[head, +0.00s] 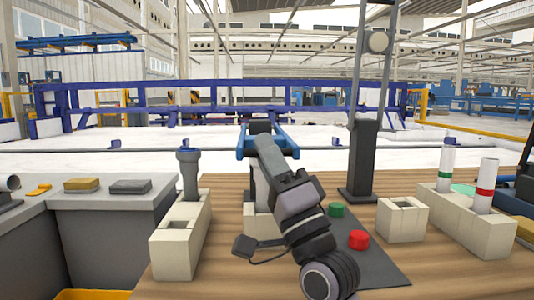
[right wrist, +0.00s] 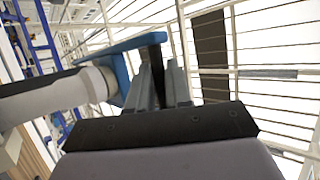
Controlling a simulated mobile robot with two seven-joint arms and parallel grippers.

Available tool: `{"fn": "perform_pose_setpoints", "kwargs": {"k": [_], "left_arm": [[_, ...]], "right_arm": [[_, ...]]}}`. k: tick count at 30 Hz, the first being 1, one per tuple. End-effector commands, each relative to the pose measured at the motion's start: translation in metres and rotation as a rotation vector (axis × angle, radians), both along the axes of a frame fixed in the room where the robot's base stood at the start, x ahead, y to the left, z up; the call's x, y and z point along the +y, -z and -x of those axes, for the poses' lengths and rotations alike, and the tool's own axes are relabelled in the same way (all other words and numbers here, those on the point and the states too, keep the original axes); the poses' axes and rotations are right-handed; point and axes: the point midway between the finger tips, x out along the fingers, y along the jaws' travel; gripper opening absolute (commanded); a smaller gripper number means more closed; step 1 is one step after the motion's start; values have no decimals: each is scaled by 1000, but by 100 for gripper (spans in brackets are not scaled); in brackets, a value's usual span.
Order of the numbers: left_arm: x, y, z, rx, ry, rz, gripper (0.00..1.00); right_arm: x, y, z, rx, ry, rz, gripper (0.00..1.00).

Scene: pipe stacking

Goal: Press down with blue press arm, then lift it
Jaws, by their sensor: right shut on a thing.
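The blue press arm (head: 287,134) is a blue frame in the middle of the head view, above the wooden table. My right gripper (head: 264,143) reaches up to it from below and is shut on it. In the right wrist view the gripper's fingers (right wrist: 163,86) are close together around a dark bar, beside the blue frame of the press arm (right wrist: 123,68). A pale post (head: 260,185) stands under the press arm, partly hidden behind my right arm. My left gripper is not in view.
A beige block with a grey pipe (head: 189,175) stands to the left. A green button (head: 336,210) and a red button (head: 358,240) sit on a dark mat. Beige blocks (head: 403,219) and pipes with green (head: 446,168) and red bands (head: 486,185) stand to the right. A dark column (head: 362,160) rises behind.

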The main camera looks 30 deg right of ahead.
Motion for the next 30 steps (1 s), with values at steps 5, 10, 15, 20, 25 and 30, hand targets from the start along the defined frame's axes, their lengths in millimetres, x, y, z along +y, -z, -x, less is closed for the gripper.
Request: {"fn": "perform_pose_setpoints", "kwargs": {"k": [5, 10, 15, 20, 25, 30], "left_arm": [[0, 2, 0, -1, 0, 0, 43], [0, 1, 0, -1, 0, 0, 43], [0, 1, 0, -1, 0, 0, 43], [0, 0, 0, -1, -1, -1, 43], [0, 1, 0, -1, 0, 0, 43], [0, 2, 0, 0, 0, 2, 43]], "right_arm": [[1, 11, -6, 31, -2, 2, 40], [0, 9, -5, 24, -2, 1, 40], [0, 7, -4, 20, -1, 2, 40], [0, 7, -3, 17, -1, 1, 40], [-1, 15, 5, 18, 0, 2, 40], [-3, 31, 21, 21, -1, 2, 40]]}}
